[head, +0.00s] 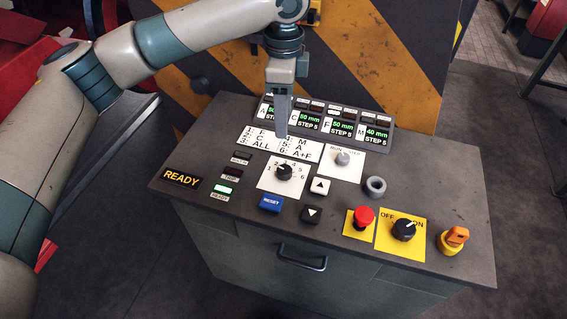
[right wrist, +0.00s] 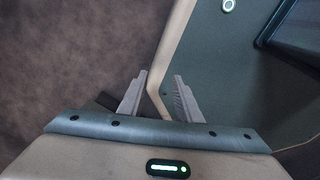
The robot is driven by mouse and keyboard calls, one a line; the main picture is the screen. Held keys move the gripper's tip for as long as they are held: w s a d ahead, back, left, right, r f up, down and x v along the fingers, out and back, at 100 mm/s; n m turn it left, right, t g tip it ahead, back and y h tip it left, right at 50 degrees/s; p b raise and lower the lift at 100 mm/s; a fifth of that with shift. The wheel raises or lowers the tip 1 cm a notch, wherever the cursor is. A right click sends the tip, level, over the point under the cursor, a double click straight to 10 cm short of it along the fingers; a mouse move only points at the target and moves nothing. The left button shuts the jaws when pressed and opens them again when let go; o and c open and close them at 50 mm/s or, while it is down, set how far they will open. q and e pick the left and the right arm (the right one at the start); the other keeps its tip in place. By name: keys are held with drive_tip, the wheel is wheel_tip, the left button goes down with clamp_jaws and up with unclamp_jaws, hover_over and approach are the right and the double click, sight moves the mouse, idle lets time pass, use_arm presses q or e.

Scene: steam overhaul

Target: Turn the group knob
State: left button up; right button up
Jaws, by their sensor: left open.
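The group knob (head: 284,172) is a small black rotary knob on a white plate numbered 1 to 6, near the middle of the sloped console top. The pointer's exact position is too small to read. My left gripper (head: 281,135) points down just above the knob in the head view, over the white legend card, with a visible gap between fingertips and knob. Its fingers overlap from this side, so it looks like one narrow bar, but it is open and empty. My right gripper (right wrist: 159,84) shows in the right wrist view, fingers apart, empty, away from the console.
On the console (head: 460,190) are a grey mode knob (head: 342,158), arrow buttons (head: 311,214), a blue reset button (head: 270,203), a red stop button (head: 364,217), a black off/on switch (head: 403,230) and an orange key switch (head: 455,237). Green displays (head: 342,129) stand behind. A handle (head: 302,260) protrudes in front.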

use_arm(q)
drive_tip(key=p, duration=0.5)
approach(283, 169)
wheel_tip(283, 169, down, 7)
drive_tip(key=shift+f, duration=0.7)
use_arm(e)
drive_tip(key=shift+w+r, duration=0.25)
drive_tip(key=shift+r, duration=0.55)
drive_tip(key=shift+w+r, duration=0.25)
drive_tip(key=shift+r, duration=0.6)
drive_tip(key=shift+w+r, duration=0.25)
drive_tip(key=shift+r, duration=0.55)
use_arm(q)
drive_tip(key=c, duration=1)
